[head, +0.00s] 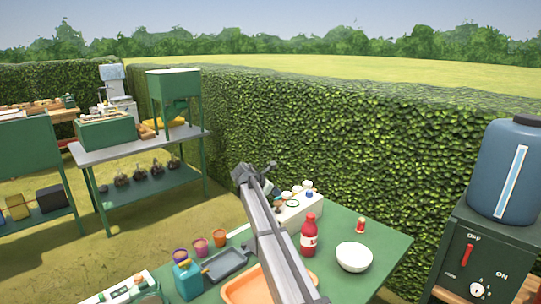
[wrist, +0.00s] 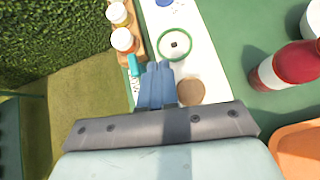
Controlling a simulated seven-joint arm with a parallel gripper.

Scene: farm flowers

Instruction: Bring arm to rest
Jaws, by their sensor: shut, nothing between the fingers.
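My arm (head: 268,235) reaches out over the green table (head: 385,250) in the head view. Its far end is over the back edge, by a white box with small items on top (head: 300,207). In the wrist view my gripper (wrist: 157,70) has its blue-grey fingers together with nothing held. The fingers are above a white surface (wrist: 205,70) with a green ring (wrist: 175,43) ahead of them and a tan round thing (wrist: 190,91) just to their right. In the head view the fingers cannot be made out clearly.
A red bottle (head: 309,237), a white bowl (head: 354,257) and a small red jar (head: 361,226) stand right of my arm. An orange tray (head: 238,292), a grey tray (head: 226,264) and a teal bottle (head: 187,279) are left. A hedge (head: 360,140) stands behind.

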